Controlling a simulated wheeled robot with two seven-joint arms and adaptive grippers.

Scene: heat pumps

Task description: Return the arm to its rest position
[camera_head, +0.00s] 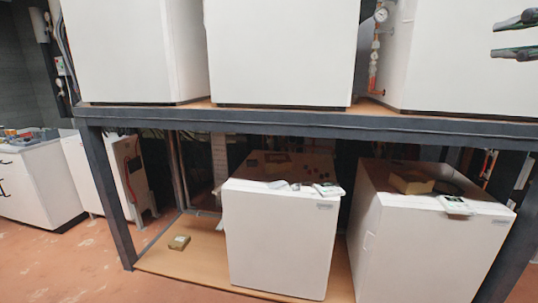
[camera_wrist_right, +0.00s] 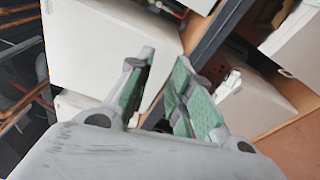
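My right gripper (camera_head: 497,40) is at the upper right edge of the head view, in front of a white upper unit. Its two dark fingers with green pads point left and stand apart. In the right wrist view the same gripper (camera_wrist_right: 166,58) shows its fingers spread, with nothing held between them. The rest of the right arm is out of the head view. My left arm and gripper are not in view.
A dark metal rack (camera_head: 300,121) bears white units above and below. The lower middle unit (camera_head: 277,238) and lower right unit (camera_head: 425,250) have small items on top. A small box (camera_head: 179,243) lies on the lower shelf. Reddish floor (camera_head: 50,265) is open at left.

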